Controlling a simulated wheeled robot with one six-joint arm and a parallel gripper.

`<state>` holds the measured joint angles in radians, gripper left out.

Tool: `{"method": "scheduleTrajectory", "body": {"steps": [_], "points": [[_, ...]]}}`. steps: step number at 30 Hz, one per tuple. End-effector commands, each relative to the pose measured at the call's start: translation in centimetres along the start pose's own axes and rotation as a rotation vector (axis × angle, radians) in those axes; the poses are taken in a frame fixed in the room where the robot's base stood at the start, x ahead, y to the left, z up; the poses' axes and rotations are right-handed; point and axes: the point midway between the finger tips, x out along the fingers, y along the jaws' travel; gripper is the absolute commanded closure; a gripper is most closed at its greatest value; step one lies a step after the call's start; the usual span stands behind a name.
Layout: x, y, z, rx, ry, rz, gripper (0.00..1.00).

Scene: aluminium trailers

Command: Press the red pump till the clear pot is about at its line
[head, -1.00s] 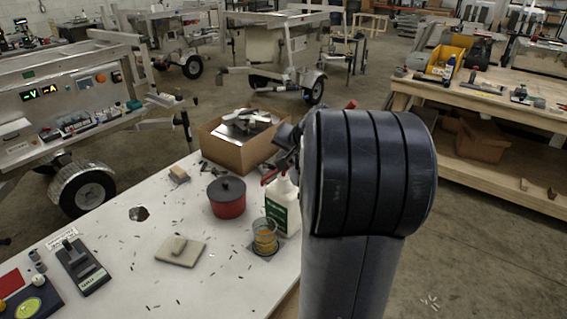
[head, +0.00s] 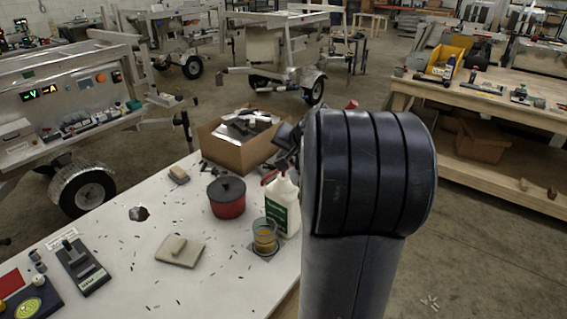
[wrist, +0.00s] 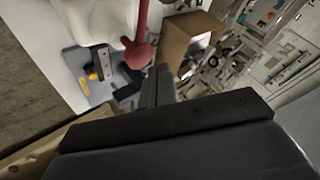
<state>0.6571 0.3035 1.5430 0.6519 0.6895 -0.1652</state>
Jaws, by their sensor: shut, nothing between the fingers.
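The white pump bottle (head: 284,207) with a green label stands upright on the white table. Its red pump (head: 268,178) is on top and also shows large in the wrist view (wrist: 138,50). The clear pot (head: 265,232) stands just left of the bottle on a dark mat and holds amber liquid in its lower part. Its line is too small to make out. My gripper (wrist: 156,82) is shut and empty, its tips close to the red pump; I cannot tell if they touch. In the head view my arm hides most of the gripper.
A red pot with a dark lid (head: 227,197) stands left of the bottle. An open cardboard box (head: 235,150) with metal parts is behind it. Small dark bits are scattered on the table.

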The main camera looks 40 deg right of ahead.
Motion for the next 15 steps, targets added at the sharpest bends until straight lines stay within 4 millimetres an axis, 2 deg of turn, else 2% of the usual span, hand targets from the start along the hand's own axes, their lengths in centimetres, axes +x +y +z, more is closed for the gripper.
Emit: {"method": "scheduleTrajectory", "body": {"steps": [15], "points": [[0.64, 0.46, 0.47, 0.0, 0.0, 0.0, 1.0]]}}
